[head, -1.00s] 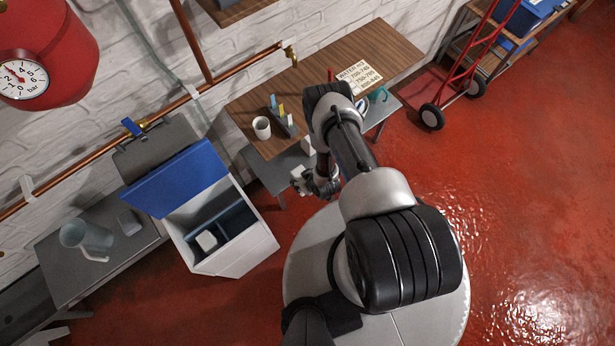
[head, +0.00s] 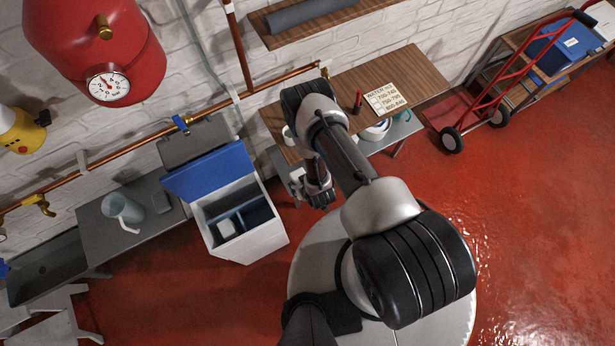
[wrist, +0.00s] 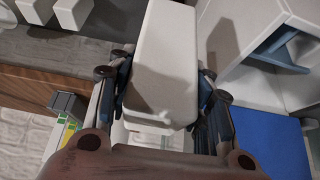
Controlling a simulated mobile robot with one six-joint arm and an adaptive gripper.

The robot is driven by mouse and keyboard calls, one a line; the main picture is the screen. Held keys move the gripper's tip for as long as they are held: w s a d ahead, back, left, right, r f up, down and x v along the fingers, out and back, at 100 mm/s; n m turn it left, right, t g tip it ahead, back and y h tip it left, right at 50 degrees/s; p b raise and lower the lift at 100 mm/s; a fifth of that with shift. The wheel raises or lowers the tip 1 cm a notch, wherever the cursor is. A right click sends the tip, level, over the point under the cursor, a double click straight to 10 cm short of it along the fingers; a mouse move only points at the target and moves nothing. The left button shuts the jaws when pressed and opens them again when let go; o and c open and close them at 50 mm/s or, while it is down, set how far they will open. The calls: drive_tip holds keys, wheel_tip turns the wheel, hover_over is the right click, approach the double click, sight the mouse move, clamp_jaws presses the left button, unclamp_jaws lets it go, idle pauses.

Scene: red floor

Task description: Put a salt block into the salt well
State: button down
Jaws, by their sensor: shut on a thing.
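My gripper (wrist: 163,90) is shut on a white salt block (wrist: 165,50), with a finger on each side of it in the wrist view. In the head view my gripper (head: 319,194) is left of my base, to the right of the white cabinet (head: 252,238), and apart from it. The cabinet's blue lid (head: 208,172) stands open. Inside, a blue divider (head: 240,221) parts the space, and a white block-like shape (head: 227,228) sits in the left part. In the wrist view the cabinet (wrist: 242,90) is at the right. The held block is hard to make out in the head view.
More white blocks (wrist: 35,10) stand on a grey shelf (wrist: 62,48) at the wrist view's upper left. A wooden table (head: 405,75) and a grey bench with a jug (head: 122,208) flank the cabinet. A hand truck (head: 490,90) stands far right. The red floor on the right is clear.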

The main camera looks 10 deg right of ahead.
drive_tip(key=s+a+r+p, duration=0.3)
drive_tip(key=a+r, duration=0.7)
drive_tip(key=r, duration=0.3)
drive_tip(key=s+a+r+p, duration=0.2)
drive_tip(key=a+r+p, duration=0.2)
drive_tip(key=a+r, duration=0.5)
wheel_tip(320, 180, up, 6)
drive_tip(key=shift+s+a+f+p, duration=0.2)
drive_tip(key=shift+s+a+p, duration=0.1)
drive_tip(key=shift+s+a, duration=0.1)
drive_tip(key=shift+w, duration=0.2)
drive_tip(key=shift+w+a+b, duration=0.1)
drive_tip(key=shift+w+b, duration=0.15)
drive_tip(key=shift+b, duration=0.1)
